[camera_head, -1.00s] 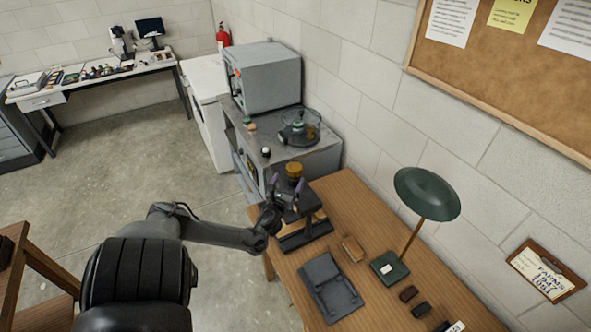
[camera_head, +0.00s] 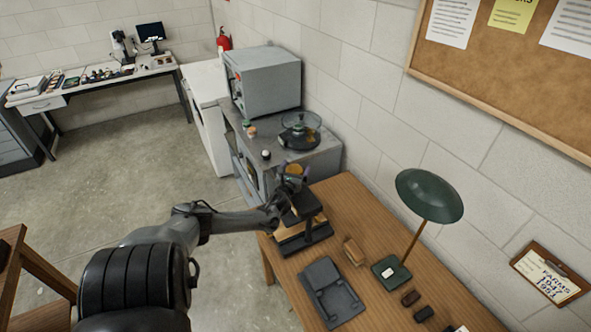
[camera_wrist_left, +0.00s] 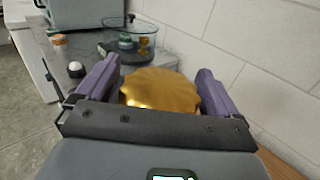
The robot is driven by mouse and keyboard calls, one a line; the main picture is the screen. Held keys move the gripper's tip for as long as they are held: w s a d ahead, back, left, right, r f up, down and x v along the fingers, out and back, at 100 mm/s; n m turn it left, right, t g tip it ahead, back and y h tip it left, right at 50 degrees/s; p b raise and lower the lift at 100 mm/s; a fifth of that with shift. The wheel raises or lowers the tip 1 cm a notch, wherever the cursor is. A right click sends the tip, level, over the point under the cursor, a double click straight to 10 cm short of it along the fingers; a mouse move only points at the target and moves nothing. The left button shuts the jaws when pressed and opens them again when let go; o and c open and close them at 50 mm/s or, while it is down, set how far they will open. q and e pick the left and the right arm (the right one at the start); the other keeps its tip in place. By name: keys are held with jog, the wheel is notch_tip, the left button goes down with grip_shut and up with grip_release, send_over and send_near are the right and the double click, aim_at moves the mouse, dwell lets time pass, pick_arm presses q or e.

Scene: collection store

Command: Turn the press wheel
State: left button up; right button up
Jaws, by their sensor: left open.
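The press (camera_head: 310,228) is a dark frame on the wooden table, with a brass-coloured wheel on its top. In the left wrist view the wheel (camera_wrist_left: 160,90) is a gold, scalloped disc between the two purple fingers of my left gripper (camera_wrist_left: 155,88). The fingers stand apart on either side of it, with a visible gap at the right finger; whether the left one touches it I cannot tell. In the head view my left gripper (camera_head: 291,176) is at the top of the press and partly covers the wheel. My right gripper is not in view.
A green lamp (camera_head: 429,195), a grey tray-like device (camera_head: 331,292), a small wooden block (camera_head: 354,251) and small dark pieces lie on the table (camera_head: 385,304). Behind the press is a grey counter (camera_head: 317,153) with a glass-covered device (camera_head: 300,130). A wall bounds the right side.

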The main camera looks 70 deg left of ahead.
pick_arm(q)
jog(key=c, duration=1)
jog(key=shift+o, duration=0.2)
